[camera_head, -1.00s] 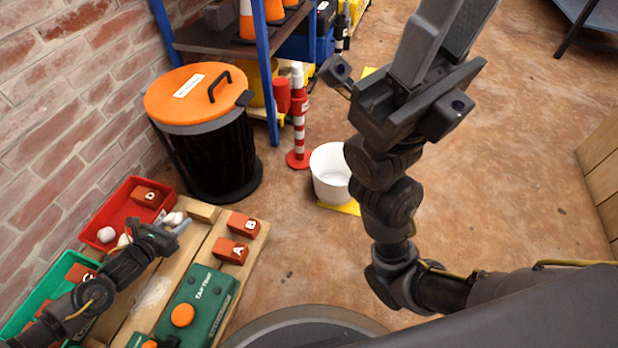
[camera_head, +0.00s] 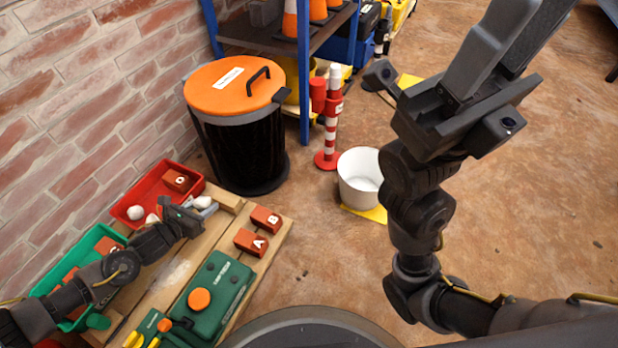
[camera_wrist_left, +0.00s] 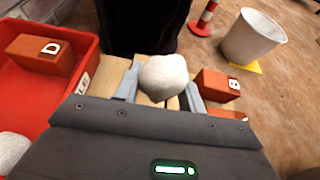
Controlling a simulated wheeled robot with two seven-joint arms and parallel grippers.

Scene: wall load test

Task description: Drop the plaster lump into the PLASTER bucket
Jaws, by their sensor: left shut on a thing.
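My left gripper (camera_head: 193,210) is shut on a whitish plaster lump (camera_wrist_left: 163,78), held between its two fingers. In the head view the lump shows at the fingertips, above the wooden pallet bench near the red bin. A white bucket (camera_head: 359,182) stands empty on a yellow floor patch, right of the bench. It also shows at the top right of the left wrist view (camera_wrist_left: 252,38). No label is readable on it. My right gripper (camera_head: 520,40) points upward at the upper right; its finger gap is unclear.
A red bin (camera_head: 133,200) holds brick D and other white lumps. Bricks A (camera_head: 251,242) and B (camera_head: 265,219) and a green case (camera_head: 215,295) lie on the bench. A black drum with orange lid (camera_head: 232,88) and a red-white post (camera_head: 330,125) stand behind.

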